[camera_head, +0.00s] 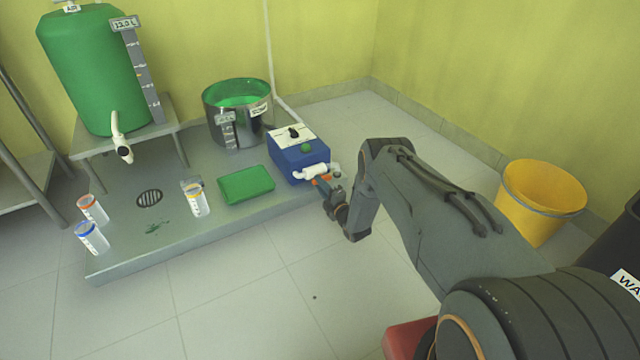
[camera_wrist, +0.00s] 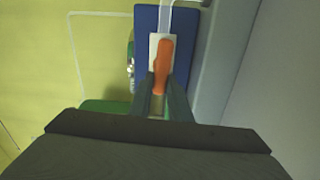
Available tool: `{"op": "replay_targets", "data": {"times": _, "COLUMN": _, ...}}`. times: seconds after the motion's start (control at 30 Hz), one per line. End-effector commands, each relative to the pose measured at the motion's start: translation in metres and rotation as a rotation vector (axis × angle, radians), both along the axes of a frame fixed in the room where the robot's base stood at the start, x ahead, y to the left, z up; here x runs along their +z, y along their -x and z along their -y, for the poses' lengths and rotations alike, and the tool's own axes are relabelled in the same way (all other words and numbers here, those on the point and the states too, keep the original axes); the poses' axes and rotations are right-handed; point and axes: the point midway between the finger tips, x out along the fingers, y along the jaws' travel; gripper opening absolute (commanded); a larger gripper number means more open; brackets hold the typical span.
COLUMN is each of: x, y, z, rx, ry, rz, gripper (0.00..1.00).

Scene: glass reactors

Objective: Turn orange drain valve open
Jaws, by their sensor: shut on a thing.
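The orange drain valve handle (camera_wrist: 162,62) shows in the wrist view between the two fingers of my gripper (camera_wrist: 160,92). The fingers are shut on it near its lower end. The handle lies over a white valve body in front of a blue box. My gripper partly hides the handle there.
A green tank (camera_head: 95,75) stands on a grey stand at the left. A steel pot (camera_head: 222,125) of green liquid, a green tray (camera_head: 246,184) and several small cups are on the low platform. A yellow bucket (camera_head: 535,205) stands at the right. The front floor is clear.

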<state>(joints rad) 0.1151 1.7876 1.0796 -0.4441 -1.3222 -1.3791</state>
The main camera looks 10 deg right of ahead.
Motion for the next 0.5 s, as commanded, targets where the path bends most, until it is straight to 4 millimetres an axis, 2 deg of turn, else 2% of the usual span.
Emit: {"op": "replay_targets", "data": {"times": 0.5, "x": -0.0030, "y": 0.0007, "z": 0.0005, "rx": -0.001, "ry": 0.087, "rz": 0.026, "gripper": 0.00}}
